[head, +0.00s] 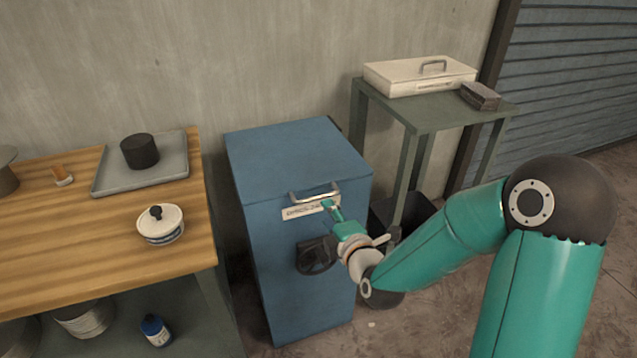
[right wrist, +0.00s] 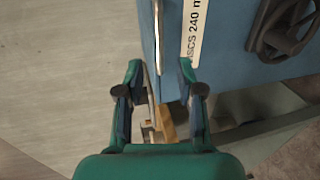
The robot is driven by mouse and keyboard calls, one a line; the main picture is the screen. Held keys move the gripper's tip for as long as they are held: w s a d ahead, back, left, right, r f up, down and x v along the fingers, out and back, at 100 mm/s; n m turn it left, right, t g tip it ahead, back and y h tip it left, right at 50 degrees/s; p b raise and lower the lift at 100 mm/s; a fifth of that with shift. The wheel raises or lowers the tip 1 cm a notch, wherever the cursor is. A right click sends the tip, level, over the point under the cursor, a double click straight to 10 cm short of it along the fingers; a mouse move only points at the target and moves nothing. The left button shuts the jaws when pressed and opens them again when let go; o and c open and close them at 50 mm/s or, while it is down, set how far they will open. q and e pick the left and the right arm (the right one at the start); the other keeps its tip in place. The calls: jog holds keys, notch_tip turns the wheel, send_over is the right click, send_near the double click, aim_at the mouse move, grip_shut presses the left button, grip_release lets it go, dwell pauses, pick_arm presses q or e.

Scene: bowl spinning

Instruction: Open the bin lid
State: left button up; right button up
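The blue bin (head: 290,160) stands on the floor against the wall, and its lid (head: 295,148) looks closed. A metal bar handle (head: 313,190) sits at the lid's front edge, above a white label (head: 305,212). My right gripper (head: 333,210) is at the right end of the handle. In the right wrist view its two fingers (right wrist: 158,72) are apart, with the handle bar (right wrist: 157,38) lined up between them. I cannot tell whether either finger touches the bar. My left gripper is not in view.
A black handwheel (head: 316,256) sticks out of the bin's front below my gripper. A wooden workbench (head: 60,225) with a tray (head: 110,180) and a lidded bowl (head: 160,226) is at left. A green side table (head: 425,112) carrying a white box (head: 400,78) stands at right.

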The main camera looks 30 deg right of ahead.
aim_at(317, 197)
jog(key=p+x, duration=0.1)
jog(key=x, duration=0.7)
jog(key=shift+w+f, duration=0.15)
jog(key=shift+w, duration=0.1)
grip_shut()
